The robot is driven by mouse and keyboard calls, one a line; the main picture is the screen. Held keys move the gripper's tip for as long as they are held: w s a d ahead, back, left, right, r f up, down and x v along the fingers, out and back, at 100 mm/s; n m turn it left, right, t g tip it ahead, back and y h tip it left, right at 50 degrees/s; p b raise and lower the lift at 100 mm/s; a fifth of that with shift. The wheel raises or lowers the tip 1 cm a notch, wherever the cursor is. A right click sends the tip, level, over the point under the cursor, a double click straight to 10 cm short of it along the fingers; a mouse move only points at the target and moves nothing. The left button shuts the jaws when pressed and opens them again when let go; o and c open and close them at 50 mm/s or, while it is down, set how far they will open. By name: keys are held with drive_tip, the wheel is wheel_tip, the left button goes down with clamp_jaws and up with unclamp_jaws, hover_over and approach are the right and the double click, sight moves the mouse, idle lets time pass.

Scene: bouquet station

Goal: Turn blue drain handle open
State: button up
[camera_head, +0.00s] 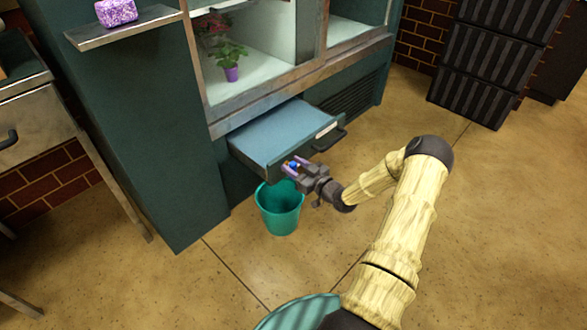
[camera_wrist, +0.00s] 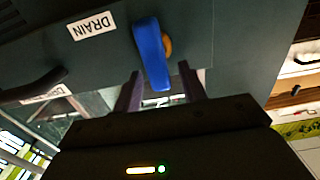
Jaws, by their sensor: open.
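The blue drain handle (camera_wrist: 151,54) sits on the front of the dark drawer, with a small orange-brown pivot behind it and a white DRAIN label (camera_wrist: 92,26) to its left. In the head view the handle (camera_head: 293,164) is a small blue spot at the drawer front. My gripper (camera_wrist: 160,92) is open, its two fingers on either side of the handle's lower end. In the head view my gripper (camera_head: 291,171) reaches the drawer's front from the right. Whether either finger touches the handle is unclear.
The drawer (camera_head: 275,135) stands pulled out from the green cabinet, with a dark pull (camera_head: 329,140) on its front. A teal bucket (camera_head: 279,208) stands on the floor below my gripper. A potted plant (camera_head: 231,73) is inside the cabinet. The floor to the right is mostly clear.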

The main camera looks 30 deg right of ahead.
drive_tip(key=shift+w+a, duration=0.1)
drive_tip(key=shift+w, duration=0.2)
clamp_jaws()
